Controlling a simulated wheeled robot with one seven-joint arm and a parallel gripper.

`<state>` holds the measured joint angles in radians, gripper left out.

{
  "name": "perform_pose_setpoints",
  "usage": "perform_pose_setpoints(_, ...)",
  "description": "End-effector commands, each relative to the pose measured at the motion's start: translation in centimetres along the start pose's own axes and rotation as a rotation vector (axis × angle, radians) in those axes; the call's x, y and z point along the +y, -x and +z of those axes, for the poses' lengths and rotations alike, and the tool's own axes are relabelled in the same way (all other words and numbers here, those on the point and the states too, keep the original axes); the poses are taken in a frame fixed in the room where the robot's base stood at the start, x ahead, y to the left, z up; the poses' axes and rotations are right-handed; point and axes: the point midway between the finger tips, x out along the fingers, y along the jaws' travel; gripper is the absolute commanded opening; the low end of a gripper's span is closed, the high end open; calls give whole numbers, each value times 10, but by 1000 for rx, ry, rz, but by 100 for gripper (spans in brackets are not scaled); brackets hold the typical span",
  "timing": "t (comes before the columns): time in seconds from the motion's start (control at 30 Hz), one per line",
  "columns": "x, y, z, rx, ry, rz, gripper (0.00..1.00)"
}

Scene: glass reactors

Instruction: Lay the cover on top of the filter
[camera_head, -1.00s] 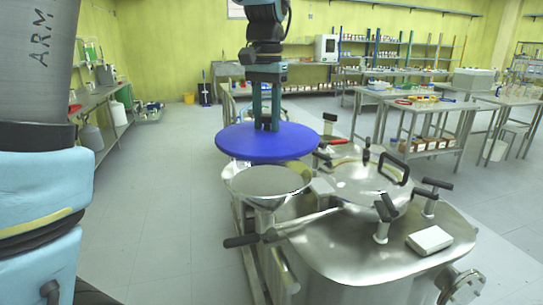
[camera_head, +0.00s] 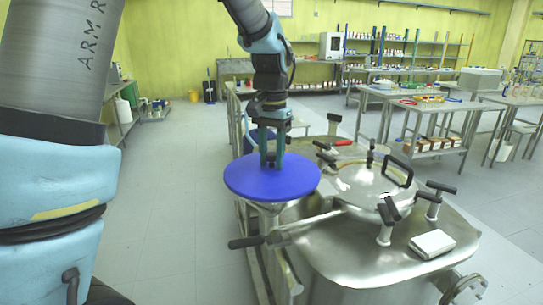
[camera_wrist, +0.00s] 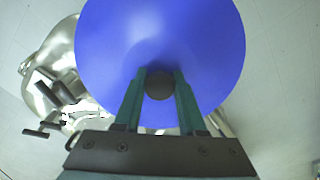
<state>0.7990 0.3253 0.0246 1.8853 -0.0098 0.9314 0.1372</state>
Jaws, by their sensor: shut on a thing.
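The cover is a blue round disc (camera_head: 245,180) with a dark knob at its middle, seen in the wrist view (camera_wrist: 159,86). My gripper (camera_head: 271,160) is shut on the knob and points down. In the head view the cover lies over the steel funnel-shaped filter (camera_head: 266,208) and hides its whole top. Only a little of the filter's cone shows below the cover's front edge. I cannot tell whether the cover touches the rim or hovers just above it.
Right of the filter is a steel reactor (camera_head: 350,255) with a round lid (camera_head: 372,186), black handles (camera_head: 395,172) and a small white box (camera_head: 431,244). A black-handled lever (camera_head: 246,242) sticks out below the filter. Benches with lab items stand behind. The floor at left is clear.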

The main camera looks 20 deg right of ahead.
Motion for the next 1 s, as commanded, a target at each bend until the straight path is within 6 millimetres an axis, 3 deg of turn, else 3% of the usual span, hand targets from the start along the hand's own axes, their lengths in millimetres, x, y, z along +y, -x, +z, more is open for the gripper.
perform_pose_setpoints(0.03, 0, -1, 0, 0, 0, 0, 42)
perform_pose_setpoints(0.3, 0, -1, 0, -1, 0, 0, 70)
perform_pose_setpoints(0.67, 0, 8, 0, 1, 0, 0, 70)
perform_pose_setpoints(1.0, 0, 75, -1, 5, 0, 0, 70)
